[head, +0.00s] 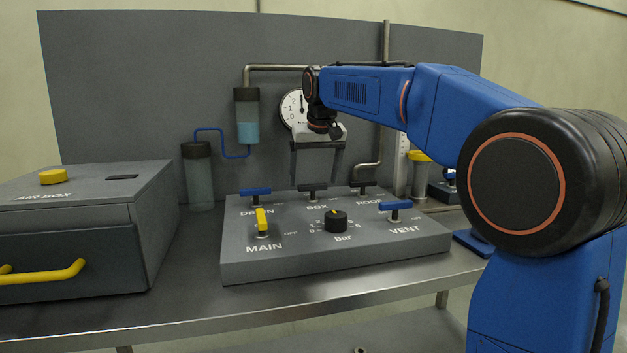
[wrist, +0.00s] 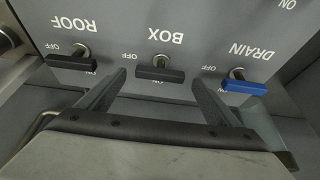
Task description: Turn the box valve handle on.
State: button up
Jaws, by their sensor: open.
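The box valve handle (head: 312,187) is a dark grey bar on a short stem, in the back row of the sloped grey panel (head: 345,256). In the wrist view the box valve handle (wrist: 160,74) lies crosswise, in line with its OFF mark at the side; an ON mark shows just below it. My gripper (head: 316,177) is above the back row, pointing down. In the wrist view my gripper (wrist: 160,80) is open and empty, with one finger on either side of the handle and visible gaps. Whether the fingertips are level with the bar, I cannot tell.
The blue drain handle (wrist: 240,86) and dark roof handle (wrist: 71,62) flank the box handle closely. In front are the yellow main handle (head: 261,219), black bar knob (head: 336,221) and blue vent handle (head: 396,205). A gauge (head: 293,108) stands behind; the air box (head: 75,225) is left.

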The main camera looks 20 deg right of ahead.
jog(key=shift+x, duration=0.8)
jog(key=shift+c, duration=0.3)
jog(key=c, duration=1)
